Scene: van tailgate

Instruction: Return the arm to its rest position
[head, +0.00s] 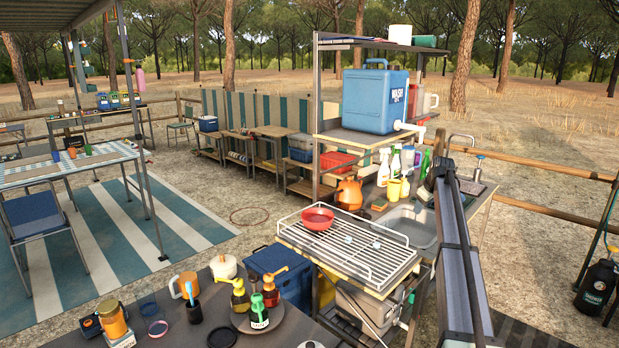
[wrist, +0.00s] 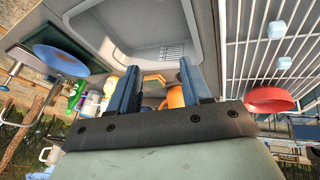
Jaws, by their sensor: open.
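My gripper (wrist: 158,82) shows in the wrist view with its two dark blue fingers spread apart and nothing between them. It is over the counter by the grey sink (wrist: 150,28), which also shows in the head view (head: 412,228). In the head view my dark arm (head: 462,265) rises at the right, in front of the counter. I cannot make out the fingers there. A red bowl (head: 318,217) sits on the white wire rack (head: 365,262), clear of my gripper. The bowl also shows at the right of the wrist view (wrist: 268,100).
Pale cubes (head: 348,240) lie on the rack. An orange kettle (head: 349,194), spray bottles (head: 384,165) and a yellow cup (head: 393,190) stand behind the sink. A blue water container (head: 375,100) is on a shelf above. Bottles (head: 259,312) and a mug (head: 184,285) crowd the front table.

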